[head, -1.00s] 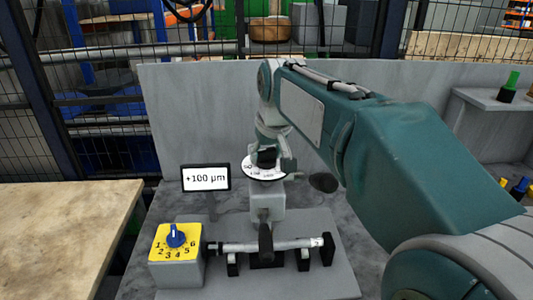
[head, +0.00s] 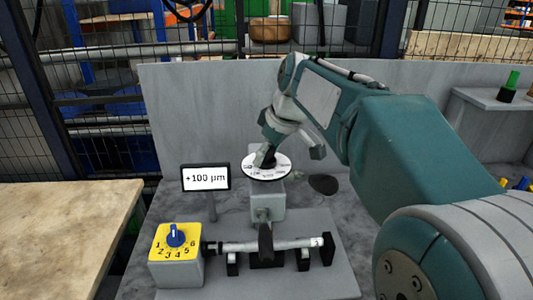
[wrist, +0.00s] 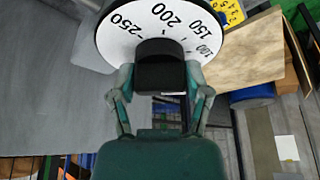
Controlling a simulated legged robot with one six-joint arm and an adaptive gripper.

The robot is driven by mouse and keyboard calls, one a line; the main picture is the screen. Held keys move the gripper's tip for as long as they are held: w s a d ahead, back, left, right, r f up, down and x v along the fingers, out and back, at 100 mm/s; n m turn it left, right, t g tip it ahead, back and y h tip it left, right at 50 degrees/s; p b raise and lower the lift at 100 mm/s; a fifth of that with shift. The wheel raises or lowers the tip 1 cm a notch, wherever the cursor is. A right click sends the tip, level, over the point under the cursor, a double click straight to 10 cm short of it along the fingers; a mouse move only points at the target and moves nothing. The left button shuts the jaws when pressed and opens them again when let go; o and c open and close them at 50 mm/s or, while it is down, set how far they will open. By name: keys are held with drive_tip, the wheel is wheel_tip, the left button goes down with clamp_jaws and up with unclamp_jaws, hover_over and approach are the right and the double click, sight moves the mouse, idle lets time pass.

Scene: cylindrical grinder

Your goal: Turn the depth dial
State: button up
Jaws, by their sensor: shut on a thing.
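The depth dial (head: 284,167) is a white disc with black numbers on top of the grey grinder unit. In the wrist view the dial face (wrist: 130,35) shows 100, 150, 200 and 250. A black knob (wrist: 161,66) stands at its middle. My gripper (wrist: 160,72) is shut on this knob, one finger on each side. In the head view my gripper (head: 264,156) reaches down to the dial with the wrist tilted, and covers part of the face.
A yellow selector box (head: 176,241) with a blue knob stands front left. A metal shaft (head: 285,245) lies across black supports in front of the dial. A wooden table (head: 60,230) is at left. A dark round pad (head: 323,184) lies right of the dial.

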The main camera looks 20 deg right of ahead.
drive_tip(key=shift+f, duration=0.1)
idle(0.3)
drive_tip(key=o, duration=1.1)
drive_tip(key=v, duration=1.2)
drive_tip(key=shift+w, duration=0.1)
